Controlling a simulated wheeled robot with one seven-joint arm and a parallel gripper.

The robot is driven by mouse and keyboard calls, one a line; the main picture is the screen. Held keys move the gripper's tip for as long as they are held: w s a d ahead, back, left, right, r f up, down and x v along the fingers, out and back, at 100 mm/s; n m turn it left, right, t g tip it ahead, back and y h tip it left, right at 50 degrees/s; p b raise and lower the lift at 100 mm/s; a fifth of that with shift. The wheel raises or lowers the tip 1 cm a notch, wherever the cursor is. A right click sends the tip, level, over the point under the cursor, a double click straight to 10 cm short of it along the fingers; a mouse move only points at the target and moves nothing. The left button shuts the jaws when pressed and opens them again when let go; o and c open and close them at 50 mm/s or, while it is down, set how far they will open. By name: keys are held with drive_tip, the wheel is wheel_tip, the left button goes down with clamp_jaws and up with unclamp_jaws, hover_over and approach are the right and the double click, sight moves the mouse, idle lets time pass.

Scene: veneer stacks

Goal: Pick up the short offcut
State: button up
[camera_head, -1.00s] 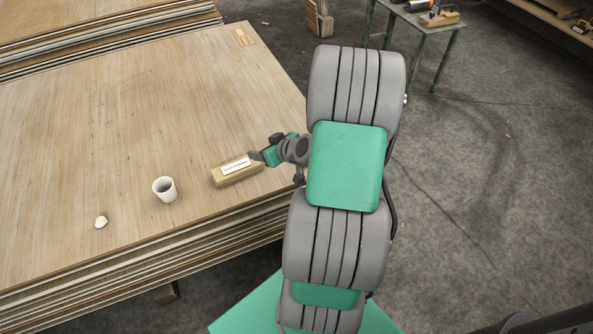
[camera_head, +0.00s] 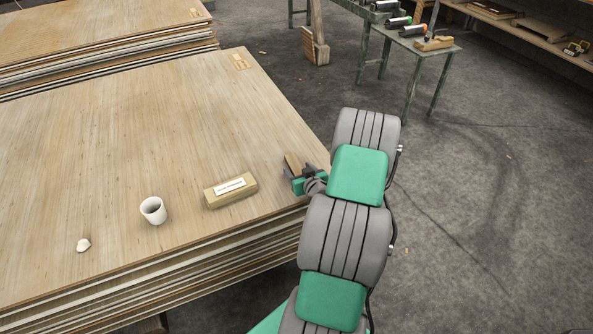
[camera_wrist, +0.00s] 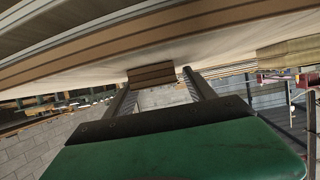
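The short offcut (camera_head: 292,164) is a small brown piece of wood near the right edge of the front veneer stack (camera_head: 130,120). It also shows in the wrist view as a brown block (camera_wrist: 152,75) against the stack's top. My gripper (camera_head: 299,175) is at the stack's right edge with its fingers toward the offcut. In the wrist view my gripper (camera_wrist: 160,82) has its fingers apart, one on each side of the offcut's near end. A narrow gap shows beside the right finger. Contact at the left finger is unclear.
A wooden block with a white label (camera_head: 231,191) lies left of my gripper. Further left are a white cup (camera_head: 153,210) and a small pale lump (camera_head: 83,245). Another stack (camera_head: 100,40) stands behind. A green-legged table (camera_head: 435,52) with tools stands at the back right.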

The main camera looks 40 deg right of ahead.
drive_tip(key=c, duration=1.4)
clamp_jaws()
drive_tip(key=shift+r, duration=0.15)
